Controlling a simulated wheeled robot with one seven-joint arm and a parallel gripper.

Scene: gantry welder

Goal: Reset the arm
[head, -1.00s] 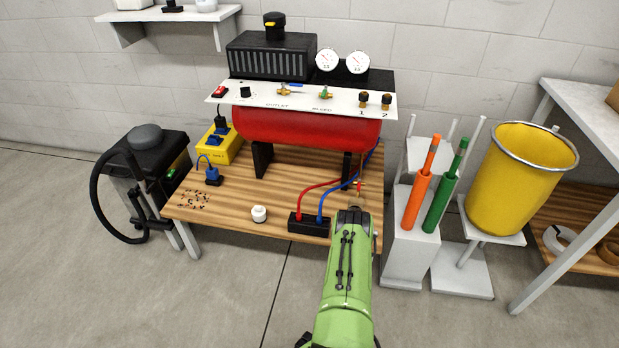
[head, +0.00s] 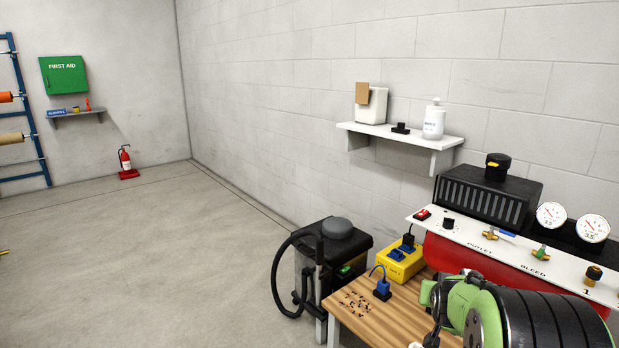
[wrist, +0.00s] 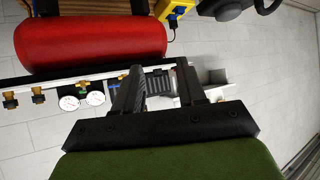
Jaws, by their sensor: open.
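My green arm fills the lower right of the head view, in front of the wooden bench (head: 352,318) and the red compressor tank (head: 447,258). Its fingers cannot be made out there. In the wrist view my gripper (wrist: 158,80) shows two dark fingers spread apart with nothing between them. The red tank (wrist: 90,40) and the gauge panel (wrist: 50,82) lie beyond the fingers, and the picture looks upside down. The arm hides part of the bench top and the tank's right side.
A black vacuum (head: 335,255) with a hose stands left of the bench. A yellow power box (head: 400,262) and a blue plug (head: 382,290) sit on the bench. A white wall shelf (head: 400,135) is above. A red extinguisher (head: 126,162) stands far left.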

